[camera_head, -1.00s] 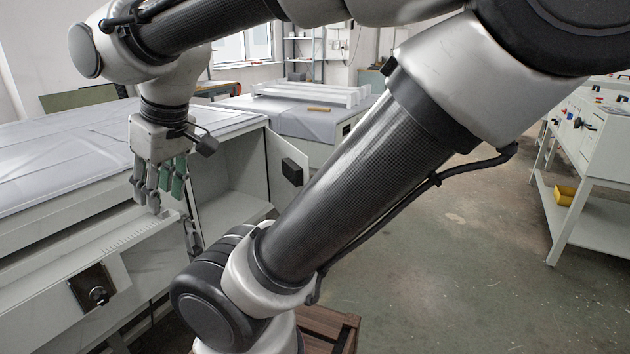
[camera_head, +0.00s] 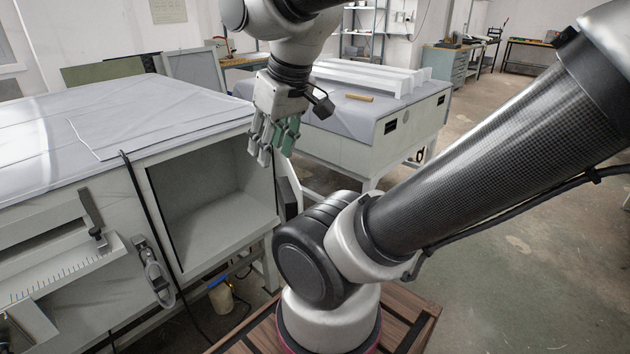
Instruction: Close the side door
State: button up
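The side door (camera_head: 291,185) stands open at the right edge of the cabinet's side compartment (camera_head: 212,205). It is seen nearly edge-on as a narrow strip with a dark part, partly hidden by my arm. The compartment is empty and its opening faces me. My gripper (camera_head: 274,154) hangs fingers down in front of the compartment's upper right corner, by the door's upper end. Its grey fingers with green pads look apart, with nothing between them. I cannot tell whether it touches the door.
The cabinet (camera_head: 100,125) has a covered top, and a cable and a latch-like fitting on its front. A second table (camera_head: 340,140) with white bars stands behind the door. A bottle (camera_head: 221,297) is on the floor below the compartment. Open floor (camera_head: 500,250) lies to the right.

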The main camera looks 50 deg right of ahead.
aim_at(289, 192)
jog(key=l, duration=0.85)
jog(key=i+l, duration=0.1)
jog(key=l, duration=0.8)
jog(key=k, duration=0.55)
jog(key=k+j+z, duration=0.35)
jog(key=k+z, duration=0.2)
jog(key=i, duration=0.05)
